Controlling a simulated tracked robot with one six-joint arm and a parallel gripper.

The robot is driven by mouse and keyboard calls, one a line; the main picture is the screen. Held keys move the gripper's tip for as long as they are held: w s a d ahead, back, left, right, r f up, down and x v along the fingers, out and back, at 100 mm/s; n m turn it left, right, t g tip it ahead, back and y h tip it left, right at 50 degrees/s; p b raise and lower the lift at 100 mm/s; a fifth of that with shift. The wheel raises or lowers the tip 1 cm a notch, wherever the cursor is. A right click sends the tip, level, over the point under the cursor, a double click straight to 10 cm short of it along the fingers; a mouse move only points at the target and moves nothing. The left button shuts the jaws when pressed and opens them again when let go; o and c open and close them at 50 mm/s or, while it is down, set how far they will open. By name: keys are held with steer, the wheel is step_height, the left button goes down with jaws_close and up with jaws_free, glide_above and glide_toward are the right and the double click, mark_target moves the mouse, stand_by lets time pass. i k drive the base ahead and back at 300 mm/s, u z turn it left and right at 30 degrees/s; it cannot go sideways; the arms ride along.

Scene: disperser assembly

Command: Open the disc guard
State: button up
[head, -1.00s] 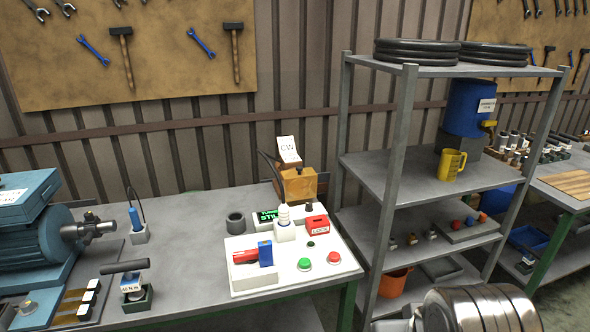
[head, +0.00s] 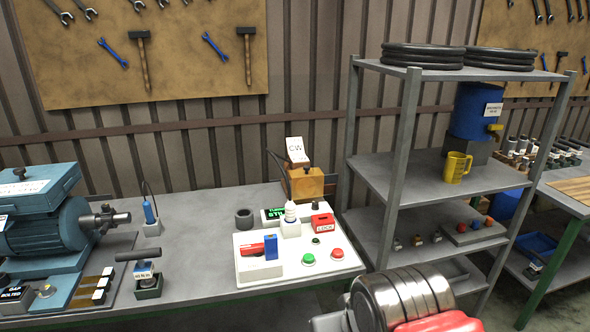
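No part is clearly marked as the disc guard, so I cannot tell which it is. A blue machine (head: 55,232) stands at the left end of the bench, cut by the picture's left edge. A blue box-shaped cover (head: 35,187) with a white label sits on top of it. A metal shaft end (head: 106,217) sticks out to the right. My gripper is out of view; only part of my arm, with silver rings and a red section, shows at the bottom right.
A white control panel (head: 252,276) with green and red buttons stands on the grey bench (head: 190,216). A small handled device (head: 147,281) stands left of it. Behind are a dark ring (head: 244,218) and an orange-brown box (head: 307,184). A grey shelf rack (head: 390,175) stands right.

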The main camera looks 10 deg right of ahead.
mark_target(307, 171)
steer(key=z, duration=0.05)
steer(key=i, duration=1)
steer(key=u, duration=0.05)
